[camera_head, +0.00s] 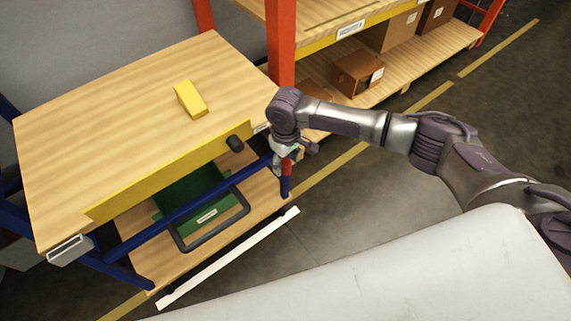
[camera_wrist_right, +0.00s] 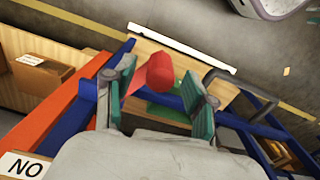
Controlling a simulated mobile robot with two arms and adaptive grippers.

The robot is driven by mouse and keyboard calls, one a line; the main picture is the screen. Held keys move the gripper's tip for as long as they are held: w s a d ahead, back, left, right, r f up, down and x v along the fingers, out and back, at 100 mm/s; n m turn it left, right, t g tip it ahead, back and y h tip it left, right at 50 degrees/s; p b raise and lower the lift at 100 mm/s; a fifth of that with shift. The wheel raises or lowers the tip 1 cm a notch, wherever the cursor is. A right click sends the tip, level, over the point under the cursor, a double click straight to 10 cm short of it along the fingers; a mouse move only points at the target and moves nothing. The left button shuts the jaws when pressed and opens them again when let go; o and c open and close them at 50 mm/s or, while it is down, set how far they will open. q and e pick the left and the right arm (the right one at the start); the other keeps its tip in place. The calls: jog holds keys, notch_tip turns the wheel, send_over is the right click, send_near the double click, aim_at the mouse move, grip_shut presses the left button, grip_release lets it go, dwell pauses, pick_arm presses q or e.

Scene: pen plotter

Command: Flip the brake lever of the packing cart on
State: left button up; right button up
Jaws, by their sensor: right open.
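The packing cart (camera_head: 120,100) has a wooden top, a yellow front strip and a blue frame. In the right wrist view a red lever with a rounded end (camera_wrist_right: 160,72), seemingly the brake lever, stands between my right gripper's fingers. My right gripper (camera_wrist_right: 158,88) is open, with one teal-padded finger on each side of the red lever. Whether a finger touches it I cannot tell. In the head view my right gripper (camera_head: 284,160) is at the cart's right front corner, pointing down, and mostly hides the lever. My left gripper is not in view.
A yellow block (camera_head: 190,99) lies on the cart top. A black knob (camera_head: 235,143) sits at the yellow strip. A green bin (camera_head: 195,190) stands on the lower shelf, behind a dark handle (camera_head: 240,214). An orange-posted rack (camera_head: 280,45) with cardboard boxes (camera_head: 358,74) stands close behind.

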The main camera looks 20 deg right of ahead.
jog(key=shift+f, duration=0.85)
jog(key=shift+c, duration=0.4)
grip_shut()
